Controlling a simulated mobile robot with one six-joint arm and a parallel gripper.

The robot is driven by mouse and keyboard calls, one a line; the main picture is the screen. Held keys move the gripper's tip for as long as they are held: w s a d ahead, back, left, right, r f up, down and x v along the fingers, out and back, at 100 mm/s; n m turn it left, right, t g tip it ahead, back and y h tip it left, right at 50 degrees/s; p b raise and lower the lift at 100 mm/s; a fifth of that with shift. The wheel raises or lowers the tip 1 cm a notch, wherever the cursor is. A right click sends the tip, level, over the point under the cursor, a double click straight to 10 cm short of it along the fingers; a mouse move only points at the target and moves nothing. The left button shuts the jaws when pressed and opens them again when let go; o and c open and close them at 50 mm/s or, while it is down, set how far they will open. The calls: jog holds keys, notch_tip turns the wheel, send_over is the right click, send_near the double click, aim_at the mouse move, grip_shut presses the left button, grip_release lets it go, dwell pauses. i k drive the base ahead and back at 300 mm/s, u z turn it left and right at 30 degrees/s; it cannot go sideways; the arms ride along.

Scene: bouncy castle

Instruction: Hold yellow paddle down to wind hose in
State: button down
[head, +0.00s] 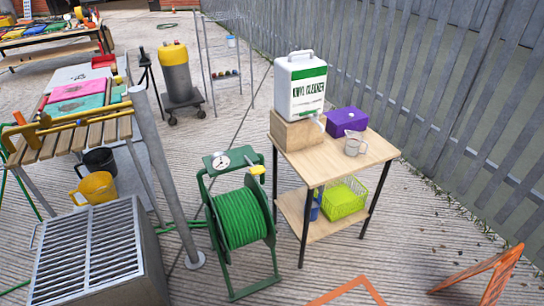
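A green hose reel (241,218) stands on the ribbed ground in the middle of the head view, with green hose wound on its drum. A small yellow paddle (257,170) sticks out at the top right of the reel's green frame. A round white dial (221,160) sits on the frame's top plate to the left of the paddle. Green hose (184,227) runs off to the left, low behind the grey post. My gripper is not in view, and nothing is seen touching the paddle.
A wooden table (372,152) stands close right of the reel, bearing a white cleaner canister (300,88) and a purple box (346,121). A leaning grey post (165,180) and a metal grate box (92,262) stand left. Orange frame parts (482,274) lie at lower right.

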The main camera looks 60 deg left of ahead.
aim_at(254, 171)
jog(key=u, duration=0.1)
jog(key=i, duration=0.8)
jog(key=u, duration=0.35)
jog(key=k, duration=0.2)
jog(key=u, duration=2.25)
jog(key=k, duration=0.2)
jog(key=u, duration=1.75)
